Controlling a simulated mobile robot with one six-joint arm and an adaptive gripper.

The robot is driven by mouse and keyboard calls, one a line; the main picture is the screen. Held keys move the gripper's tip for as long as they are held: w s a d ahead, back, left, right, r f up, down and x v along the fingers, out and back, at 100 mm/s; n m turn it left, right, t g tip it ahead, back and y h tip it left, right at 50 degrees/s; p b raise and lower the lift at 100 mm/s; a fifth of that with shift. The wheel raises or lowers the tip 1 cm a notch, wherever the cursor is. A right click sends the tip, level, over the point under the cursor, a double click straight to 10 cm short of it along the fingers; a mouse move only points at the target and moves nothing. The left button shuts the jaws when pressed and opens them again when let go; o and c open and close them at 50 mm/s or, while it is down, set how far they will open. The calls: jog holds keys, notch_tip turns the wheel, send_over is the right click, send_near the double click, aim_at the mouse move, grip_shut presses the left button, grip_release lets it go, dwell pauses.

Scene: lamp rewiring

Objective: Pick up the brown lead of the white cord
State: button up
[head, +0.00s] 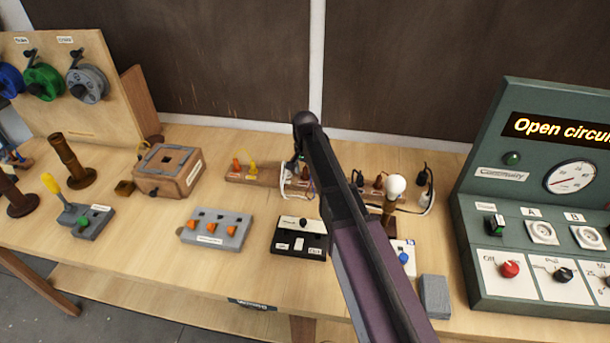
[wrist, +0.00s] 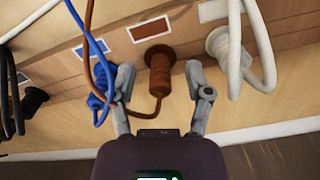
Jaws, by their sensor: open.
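The brown lead (wrist: 159,75) of the white cord shows in the wrist view as a ribbed brown plug at the wooden rail, below a brown label. Its thin brown wire loops out to the left and up. My gripper (wrist: 160,88) is open, with one finger on each side of the brown plug. I cannot tell whether either finger touches it. The blue lead (wrist: 97,88) sits just left of the left finger. In the head view my arm hides most of the gripper, and white cord (head: 297,184) shows beside the rail.
A thick white plug and cord (wrist: 228,45) stand close to the right finger. A black plug (wrist: 35,98) is at the far left. In the head view a bulb (head: 396,186), a switch box (head: 299,238) and a green test panel (head: 540,200) stand around my arm.

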jog(key=shift+c, duration=0.3)
grip_shut()
jog(key=shift+r, duration=0.15)
notch_tip(320, 180, up, 2)
jog(key=p, duration=0.3)
jog(key=shift+r, duration=0.25)
jog(key=s+r+p, duration=0.2)
jog(key=s, duration=1.4)
jog(key=shift+a, duration=0.15)
jog(key=shift+r, duration=0.1)
